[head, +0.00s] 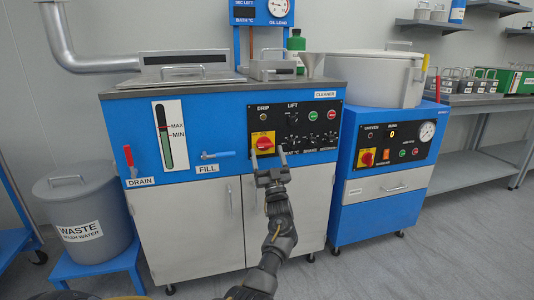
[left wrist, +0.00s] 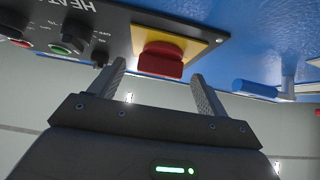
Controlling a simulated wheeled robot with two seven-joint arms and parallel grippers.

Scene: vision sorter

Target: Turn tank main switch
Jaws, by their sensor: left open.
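The main switch is a red knob (head: 264,143) on a yellow plate, on the black control panel (head: 322,108) of the blue tank cabinet. In the left wrist view the red knob (left wrist: 160,64) shows between the two fingers, in front of its yellow plate. My left gripper (head: 268,153) is open and empty, with one finger to each side of the knob. It points at the knob, and the left wrist view shows the fingers (left wrist: 157,76) apart from each other. Whether either finger touches the knob cannot be told. My right gripper is not in view.
A blue fill valve handle (head: 217,155) and a red drain handle (head: 129,158) stick out left of the panel. Buttons and dials lie close right of the switch. A second blue cabinet (head: 376,211) with its own red switch (head: 367,158) stands to the right. A waste bin (head: 84,207) stands left.

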